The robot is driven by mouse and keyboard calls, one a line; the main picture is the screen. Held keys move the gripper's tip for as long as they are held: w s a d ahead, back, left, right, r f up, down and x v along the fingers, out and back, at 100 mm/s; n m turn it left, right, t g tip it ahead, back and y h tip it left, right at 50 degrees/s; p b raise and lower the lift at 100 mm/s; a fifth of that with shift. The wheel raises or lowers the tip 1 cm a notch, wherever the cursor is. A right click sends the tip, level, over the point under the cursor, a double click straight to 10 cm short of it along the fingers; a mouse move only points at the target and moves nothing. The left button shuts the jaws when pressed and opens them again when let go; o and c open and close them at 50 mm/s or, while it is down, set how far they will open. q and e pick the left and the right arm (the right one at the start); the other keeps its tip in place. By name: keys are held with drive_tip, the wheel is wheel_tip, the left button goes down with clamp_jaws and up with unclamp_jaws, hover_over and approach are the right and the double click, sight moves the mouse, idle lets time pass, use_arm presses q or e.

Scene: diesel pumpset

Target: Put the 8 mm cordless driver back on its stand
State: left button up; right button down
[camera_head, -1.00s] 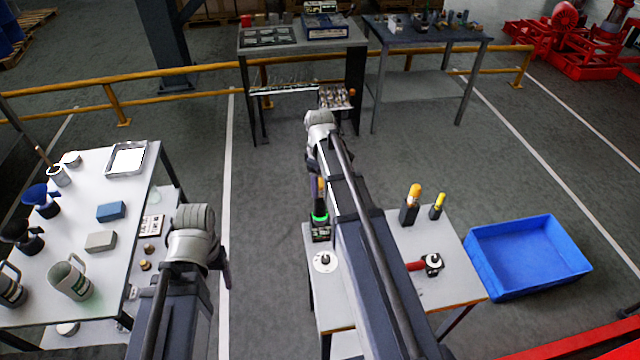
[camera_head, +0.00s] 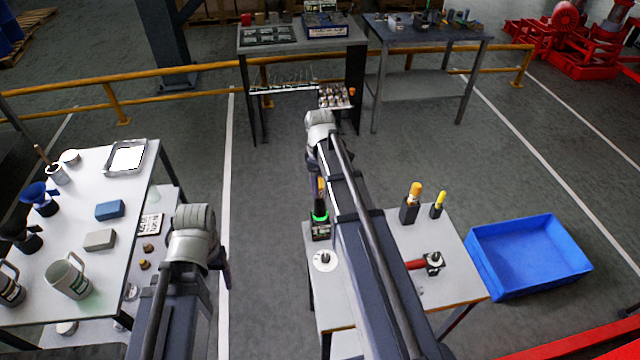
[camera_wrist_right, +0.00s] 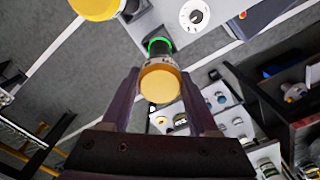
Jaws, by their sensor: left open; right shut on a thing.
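The driver, with a yellow end (camera_wrist_right: 160,84) and a grey collar, is between the two fingers of my right gripper (camera_wrist_right: 162,108) in the right wrist view. My right gripper is shut on it. A bright green ring (camera_wrist_right: 158,46) shows beyond the collar; it also shows in the head view. There, a dark block, seemingly the stand (camera_head: 320,232), is directly below the ring on the small table. I cannot tell whether the driver is fully seated. My right arm hides most of that gripper in the head view. My left gripper (camera_head: 224,268) is open beside the left table, its fingers partly hidden.
The small table (camera_head: 455,282) also holds a white dial disc (camera_head: 325,261), an orange-topped tool (camera_head: 412,203), a yellow-topped tool (camera_head: 438,205) and a red-handled tool (camera_head: 428,263). A blue bin (camera_head: 530,257) stands right. A cluttered white table (camera_head: 85,215) stands left, with clear floor between.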

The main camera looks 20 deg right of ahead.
drive_tip(key=shift+f+b, duration=0.5)
drive_tip(key=shift+f, duration=0.05)
drive_tip(key=shift+c, duration=0.3)
unclamp_jaws()
wheel_tip(320, 180, up, 8)
drive_tip(key=p, duration=0.8)
drive_tip(key=shift+f, duration=0.1)
